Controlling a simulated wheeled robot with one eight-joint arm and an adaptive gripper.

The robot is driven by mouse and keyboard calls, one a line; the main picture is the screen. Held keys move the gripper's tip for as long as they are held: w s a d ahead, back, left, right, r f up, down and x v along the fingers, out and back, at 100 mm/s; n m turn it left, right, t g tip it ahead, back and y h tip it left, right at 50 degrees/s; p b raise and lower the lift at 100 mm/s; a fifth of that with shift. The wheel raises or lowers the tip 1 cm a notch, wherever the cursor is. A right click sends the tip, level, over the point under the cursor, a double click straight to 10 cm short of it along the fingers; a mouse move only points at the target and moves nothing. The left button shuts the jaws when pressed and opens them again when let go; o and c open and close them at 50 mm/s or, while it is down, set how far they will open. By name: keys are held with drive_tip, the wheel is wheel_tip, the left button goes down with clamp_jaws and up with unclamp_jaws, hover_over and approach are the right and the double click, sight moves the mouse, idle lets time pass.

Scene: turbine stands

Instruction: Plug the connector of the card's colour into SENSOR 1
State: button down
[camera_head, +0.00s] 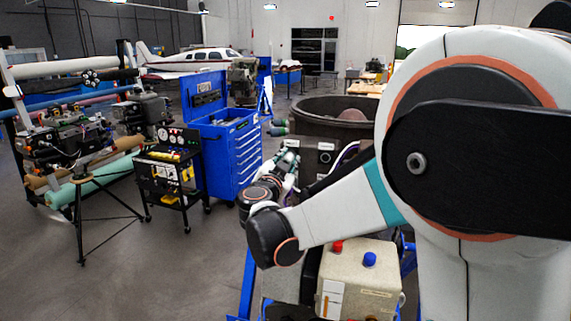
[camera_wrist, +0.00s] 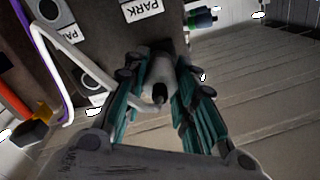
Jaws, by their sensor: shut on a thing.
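In the wrist view, my gripper (camera_wrist: 160,85) has its teal fingers closed around a pale grey connector-like piece (camera_wrist: 162,72); a short pale cable bends from its near end. Beyond it is a dark brown panel with PARK labels (camera_wrist: 142,9) and round ports (camera_wrist: 48,10). A purple cable and a white cable (camera_wrist: 58,80) run along its left side. In the head view, my gripper (camera_head: 287,165) reaches toward the dark panel (camera_head: 316,158) below a large round casing.
A beige box (camera_head: 358,285) with red and blue caps stands in front, below my arm. A blue tool cabinet (camera_head: 222,140) and a black cart (camera_head: 168,180) stand left. A green and blue cylindrical piece (camera_head: 278,128) sticks out left of the casing. Floor is clear at lower left.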

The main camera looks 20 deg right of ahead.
drive_tip(key=shift+w+r, duration=0.2)
drive_tip(key=shift+r, duration=0.05)
drive_tip(key=c, duration=1.5)
unclamp_jaws()
drive_tip(key=shift+d, duration=0.1)
drive_tip(key=shift+o, duration=1.4)
drive_tip(key=shift+w+d+f, duration=0.25)
drive_tip(key=shift+w+d, duration=0.05)
drive_tip(key=shift+w, duration=0.1)
drive_tip(key=shift+o, duration=0.7)
drive_tip(key=shift+s+a+r, duration=0.1)
drive_tip(key=shift+s+a, duration=0.1)
drive_tip(key=shift+s, duration=0.1)
drive_tip(key=shift+w, duration=0.1)
drive_tip(key=v, duration=0.7)
